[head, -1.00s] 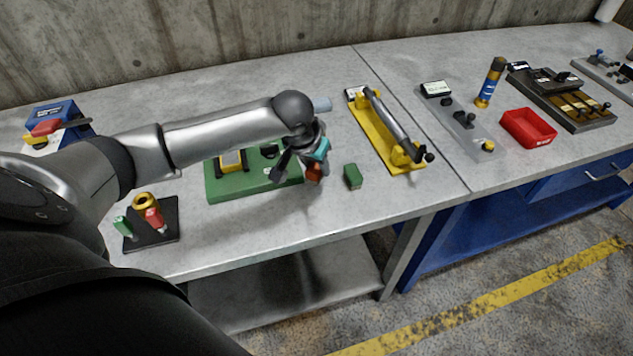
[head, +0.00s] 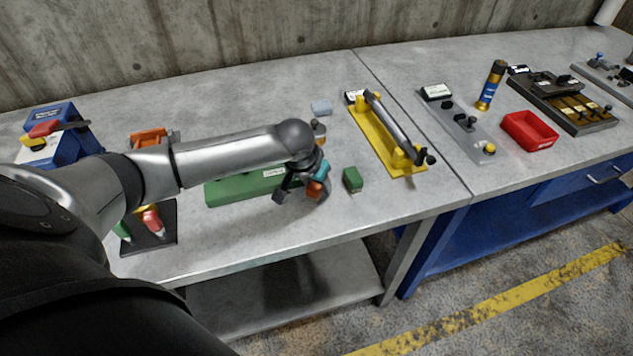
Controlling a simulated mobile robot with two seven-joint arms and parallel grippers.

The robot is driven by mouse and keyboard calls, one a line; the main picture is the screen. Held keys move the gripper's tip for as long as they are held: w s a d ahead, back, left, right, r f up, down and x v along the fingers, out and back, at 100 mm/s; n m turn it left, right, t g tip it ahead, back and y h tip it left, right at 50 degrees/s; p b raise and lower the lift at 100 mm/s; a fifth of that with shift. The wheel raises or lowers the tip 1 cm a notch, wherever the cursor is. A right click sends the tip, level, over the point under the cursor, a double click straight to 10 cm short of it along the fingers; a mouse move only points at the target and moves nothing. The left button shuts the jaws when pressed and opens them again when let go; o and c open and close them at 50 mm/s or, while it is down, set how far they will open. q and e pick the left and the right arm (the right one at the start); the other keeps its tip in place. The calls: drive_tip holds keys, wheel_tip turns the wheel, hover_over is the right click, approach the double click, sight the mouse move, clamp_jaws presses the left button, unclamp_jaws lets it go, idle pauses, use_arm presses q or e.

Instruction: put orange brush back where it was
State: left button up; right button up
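My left gripper (head: 301,191) points down over the front right end of a green base plate (head: 235,189). An orange block, which looks like the orange brush (head: 314,188), sits at its fingers and appears gripped; the fingers partly cover it. I cannot tell whether the brush touches the surface below. A similar green block, perhaps another brush (head: 352,179), stands on the table just to the right of the gripper. My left forearm hides most of what stands on the green plate. My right gripper is out of view.
A yellow fixture with a grey cylinder (head: 392,135) stands to the right. A black stand (head: 150,240) with coloured tools and an orange item (head: 150,138) are at the left. The table front around the gripper is clear.

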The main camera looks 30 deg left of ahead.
use_arm(q)
drive_tip(key=shift+r, duration=0.2)
drive_tip(key=p+v, duration=0.2)
drive_tip(key=v, duration=1)
drive_tip(key=shift+p, duration=0.4)
